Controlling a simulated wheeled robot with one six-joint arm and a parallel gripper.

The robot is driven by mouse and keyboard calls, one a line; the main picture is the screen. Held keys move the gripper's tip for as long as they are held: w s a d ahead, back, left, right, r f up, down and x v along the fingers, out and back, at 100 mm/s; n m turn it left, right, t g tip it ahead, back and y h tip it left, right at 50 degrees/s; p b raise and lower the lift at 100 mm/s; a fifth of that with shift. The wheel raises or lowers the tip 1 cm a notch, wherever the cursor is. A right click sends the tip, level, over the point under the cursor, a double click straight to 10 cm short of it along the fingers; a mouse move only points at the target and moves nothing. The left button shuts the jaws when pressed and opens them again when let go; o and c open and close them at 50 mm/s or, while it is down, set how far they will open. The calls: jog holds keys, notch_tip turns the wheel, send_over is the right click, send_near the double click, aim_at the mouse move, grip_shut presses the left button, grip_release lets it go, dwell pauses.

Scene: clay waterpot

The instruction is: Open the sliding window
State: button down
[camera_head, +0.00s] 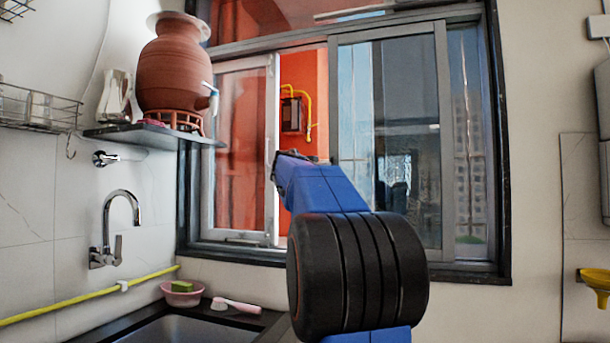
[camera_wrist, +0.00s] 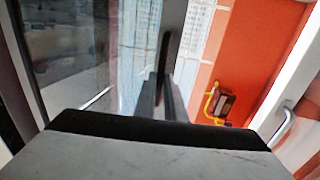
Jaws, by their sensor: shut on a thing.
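The sliding window (camera_head: 388,130) has a dark outer frame. A left sash with a pale frame (camera_head: 271,120) stands at the left, and glass panes fill the right. Between them is a gap onto an orange wall. My gripper (camera_head: 277,168) is at the gap's left side in the head view, with its tip small and partly hidden by my arm. In the wrist view, my gripper's fingers (camera_wrist: 165,98) are close together around the lower end of a dark bar (camera_wrist: 173,35). Which window part this bar belongs to is unclear. A curved metal handle (camera_wrist: 284,126) on a pale frame is off to the right.
A clay waterpot (camera_head: 172,65) stands on a dark shelf (camera_head: 150,136) left of the window. Below are a faucet (camera_head: 108,230), a sink (camera_head: 185,330) and a pink bowl (camera_head: 182,296). A yellow pipe and meter box (camera_head: 292,114) show through the gap.

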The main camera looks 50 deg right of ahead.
send_near(357, 172)
jog(key=d, duration=0.1)
jog(key=s+d, duration=0.2)
jog(key=shift+d+f, duration=0.25)
jog(key=shift+d, duration=0.05)
jog(key=c, duration=1.8)
grip_release()
jog(key=shift+w, duration=0.1)
jog(key=shift+a, duration=0.1)
jog(key=s+a, duration=0.1)
jog(key=a, duration=0.4)
jog(key=s+a, duration=0.1)
jog(key=a, duration=0.5)
jog(key=s+a, duration=0.1)
jog(key=a, duration=0.5)
jog(key=shift+s, duration=0.2)
